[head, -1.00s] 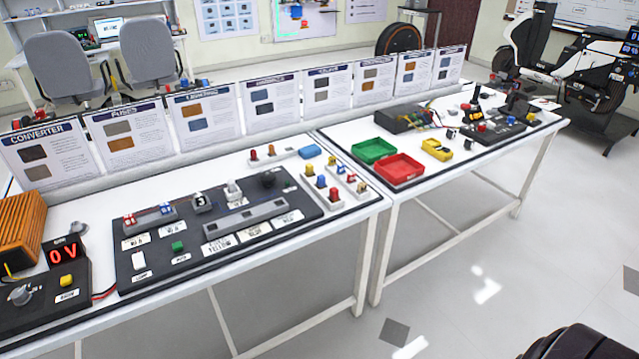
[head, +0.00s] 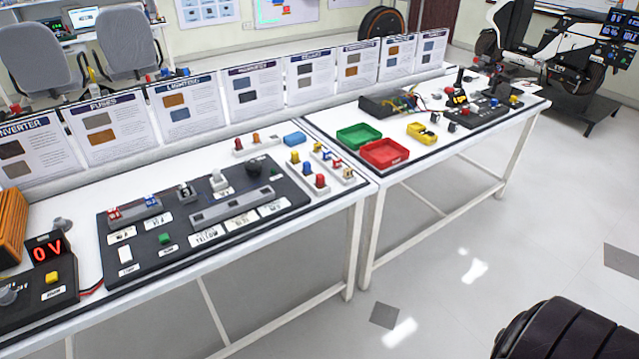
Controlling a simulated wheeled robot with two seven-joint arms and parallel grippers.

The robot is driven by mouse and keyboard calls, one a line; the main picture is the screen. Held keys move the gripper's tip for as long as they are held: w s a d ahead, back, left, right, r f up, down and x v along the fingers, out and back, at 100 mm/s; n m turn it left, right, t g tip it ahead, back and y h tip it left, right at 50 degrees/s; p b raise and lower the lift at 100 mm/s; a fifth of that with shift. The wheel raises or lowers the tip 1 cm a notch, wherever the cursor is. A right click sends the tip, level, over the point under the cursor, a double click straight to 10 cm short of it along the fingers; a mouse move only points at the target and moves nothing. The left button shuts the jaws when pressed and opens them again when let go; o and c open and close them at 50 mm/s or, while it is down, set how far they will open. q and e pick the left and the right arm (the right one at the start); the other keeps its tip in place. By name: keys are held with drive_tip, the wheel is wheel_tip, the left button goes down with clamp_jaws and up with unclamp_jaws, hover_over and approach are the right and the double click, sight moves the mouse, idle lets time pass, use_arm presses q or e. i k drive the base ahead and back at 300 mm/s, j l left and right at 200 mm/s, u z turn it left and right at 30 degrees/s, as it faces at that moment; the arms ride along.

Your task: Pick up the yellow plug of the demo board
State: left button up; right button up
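The black demo board (head: 183,243) lies on the near white table, with switches, labels and a grey slotted bar on it. Several small coloured plugs stand in a group just beyond its right end. A yellow plug (head: 295,157) is at the left of this group, near a blue one (head: 307,168) and red ones (head: 320,181). More small yellow and blue pieces (head: 326,156) sit on a white strip beside them. They are too small to tell their exact shape. Neither gripper is in view.
A power unit (head: 48,258) showing 0 V, with a yellow button, stands left of the board. Green (head: 359,137) and red (head: 384,153) trays are on the second table. Upright poster panels (head: 182,108) line the back edge.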

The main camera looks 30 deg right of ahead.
sight(294, 154)
drive_tip(key=i+l+u, duration=0.1)
drive_tip(key=l, duration=0.35)
drive_tip(key=i+l, duration=0.1)
drive_tip(key=l, duration=0.3)
drive_tip(key=i+l+u, duration=0.15)
drive_tip(key=l, duration=0.3)
